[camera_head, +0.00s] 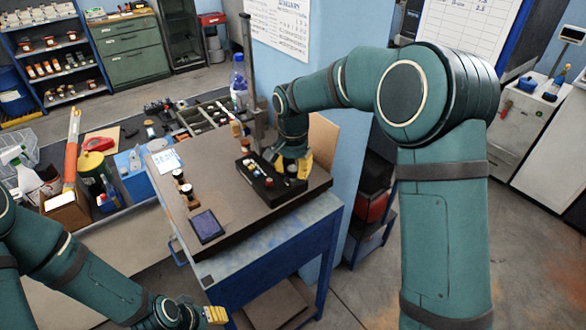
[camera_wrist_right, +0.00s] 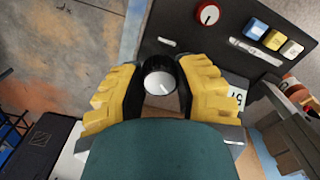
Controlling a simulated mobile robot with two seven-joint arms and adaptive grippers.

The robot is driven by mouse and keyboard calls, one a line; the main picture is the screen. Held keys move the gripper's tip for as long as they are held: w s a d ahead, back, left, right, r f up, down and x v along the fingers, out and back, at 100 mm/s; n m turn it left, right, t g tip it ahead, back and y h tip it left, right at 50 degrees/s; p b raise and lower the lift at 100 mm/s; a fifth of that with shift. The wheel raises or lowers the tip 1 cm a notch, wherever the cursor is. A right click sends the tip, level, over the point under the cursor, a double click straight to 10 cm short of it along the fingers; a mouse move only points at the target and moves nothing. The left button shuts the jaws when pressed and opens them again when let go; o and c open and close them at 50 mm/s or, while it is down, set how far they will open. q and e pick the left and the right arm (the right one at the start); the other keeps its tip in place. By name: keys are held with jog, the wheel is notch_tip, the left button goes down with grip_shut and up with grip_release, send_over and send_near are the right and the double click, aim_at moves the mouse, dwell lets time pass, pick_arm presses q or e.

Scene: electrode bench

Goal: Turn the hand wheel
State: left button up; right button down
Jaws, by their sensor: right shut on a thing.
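My right gripper (camera_head: 304,166) reaches down to the right end of a black control box (camera_head: 262,190) on the bench top. In the wrist view, the yellow fingers of my right gripper (camera_wrist_right: 158,92) are shut on a round black knob (camera_wrist_right: 160,80) with a silver face and a pale mark. It is the only wheel-like part between the fingers; I cannot tell for certain that it is the hand wheel. In the head view, the gripper mostly hides it. My left gripper (camera_head: 215,314) is low at the bottom edge; its opening cannot be made out.
The box panel also carries a red dial (camera_wrist_right: 207,14) and blue, yellow and white buttons (camera_wrist_right: 275,36). A dark tablet (camera_head: 207,226) lies at the bench's front. A vertical post (camera_head: 248,70) and a blue-capped bottle (camera_head: 238,82) stand behind. The front middle of the bench top is clear.

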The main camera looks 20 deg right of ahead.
aim_at(293, 168)
jog(key=shift+m, duration=1.4)
jog(key=c, duration=0.6)
grip_release()
notch_tip(293, 168, up, 12)
jog(key=shift+f, duration=0.1)
jog(key=shift+o, duration=0.3)
